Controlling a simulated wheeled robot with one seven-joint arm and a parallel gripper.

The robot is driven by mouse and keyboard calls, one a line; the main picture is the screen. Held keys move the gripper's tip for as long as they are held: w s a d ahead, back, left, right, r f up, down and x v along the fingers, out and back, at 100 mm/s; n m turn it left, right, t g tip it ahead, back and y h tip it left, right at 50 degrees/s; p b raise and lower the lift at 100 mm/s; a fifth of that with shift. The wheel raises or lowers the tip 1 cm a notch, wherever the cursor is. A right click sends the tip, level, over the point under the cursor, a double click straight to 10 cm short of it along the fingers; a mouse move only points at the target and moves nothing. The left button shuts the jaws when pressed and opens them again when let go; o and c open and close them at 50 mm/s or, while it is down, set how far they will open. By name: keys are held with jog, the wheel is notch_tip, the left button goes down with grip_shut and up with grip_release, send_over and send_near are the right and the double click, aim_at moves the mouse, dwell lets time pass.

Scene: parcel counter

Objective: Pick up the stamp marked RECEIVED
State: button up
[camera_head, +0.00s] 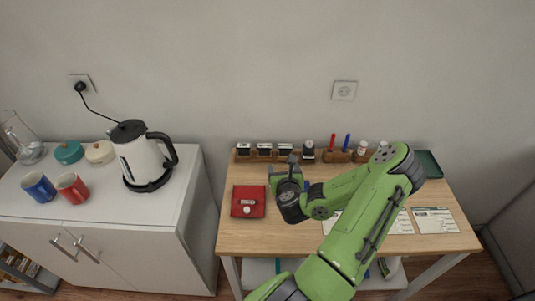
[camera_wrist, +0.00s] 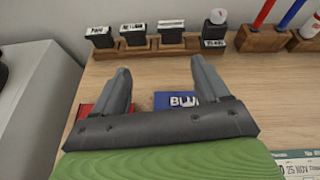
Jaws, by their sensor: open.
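Several black stamps stand in a row in a wooden rack (camera_wrist: 150,52) at the back of the table. In the wrist view the left stamp (camera_wrist: 100,36) has a short label that I cannot read surely. The second stamp (camera_wrist: 134,34) seems to read RETURN. The third stamp (camera_wrist: 171,33) has a blurred label, and so does the white-topped fourth one (camera_wrist: 214,30). I cannot tell which is marked RECEIVED. My gripper (camera_wrist: 158,72) is open and empty, over the table in front of the rack, its fingers pointing toward it. In the head view my gripper (camera_head: 283,164) partly covers the rack's front.
A red ink pad (camera_head: 248,201) lies left of my gripper; a blue pad (camera_wrist: 182,100) lies beneath it. Red (camera_head: 332,142) and blue (camera_head: 347,142) pens and small bottles (camera_head: 362,148) stand right of the stamps. Paper slips (camera_head: 434,220) lie at right. A cabinet with a kettle (camera_head: 140,160) stands left.

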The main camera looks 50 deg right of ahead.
aim_at(285, 151)
jog(key=shift+m+h, duration=0.3)
jog(key=shift+m, duration=0.5)
jog(key=x, duration=0.5)
jog(key=s+x, duration=0.1)
jog(key=x, duration=0.4)
jog(key=d+x, duration=0.1)
jog(key=x, duration=0.5)
jog(key=shift+s+f+p, duration=0.2)
jog(key=shift+f+p, duration=0.1)
jog(key=shift+p, duration=0.1)
jog(key=shift+r, duration=0.1)
